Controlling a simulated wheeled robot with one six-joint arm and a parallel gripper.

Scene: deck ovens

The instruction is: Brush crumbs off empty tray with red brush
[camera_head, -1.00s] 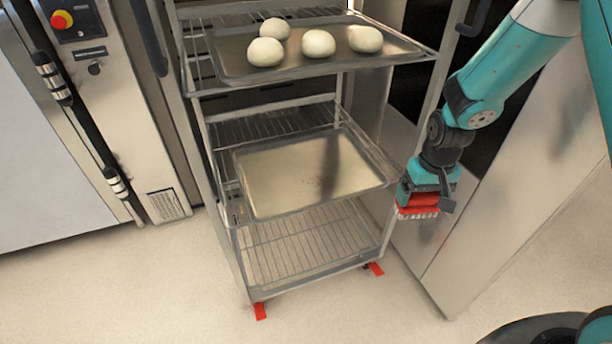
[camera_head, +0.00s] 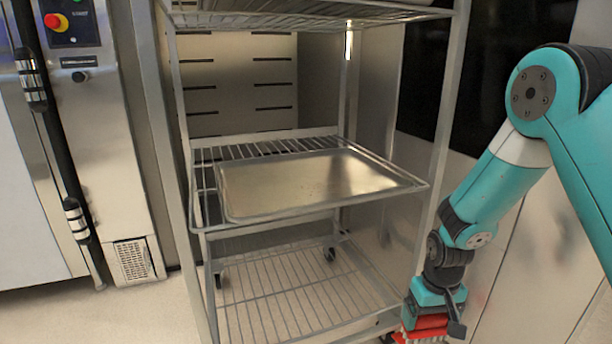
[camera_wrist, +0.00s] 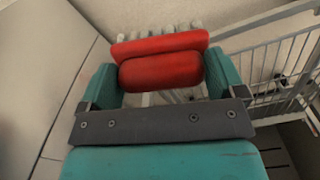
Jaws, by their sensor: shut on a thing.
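The empty tray (camera_head: 232,205) is a shallow metal sheet on the middle level of a wire rack. Its surface looks mostly bare; a few faint specks show, too small to tell what they are. My gripper (camera_head: 434,306) is at the lower right, outside the rack and lower than the tray. It is shut on the red brush (camera_head: 425,327), whose pale bristles point down and run to the picture's bottom edge. In the wrist view the brush (camera_wrist: 160,70) sits between the two teal fingers, with pale bristles beyond it. The brush is apart from the tray.
The rack's right front post (camera_head: 440,130) stands between my arm and the tray. A wire shelf (camera_head: 290,300) lies below, and another (camera_head: 300,15) above. An oven front with a black handle (camera_head: 60,150) is at left. A steel cabinet is behind my arm.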

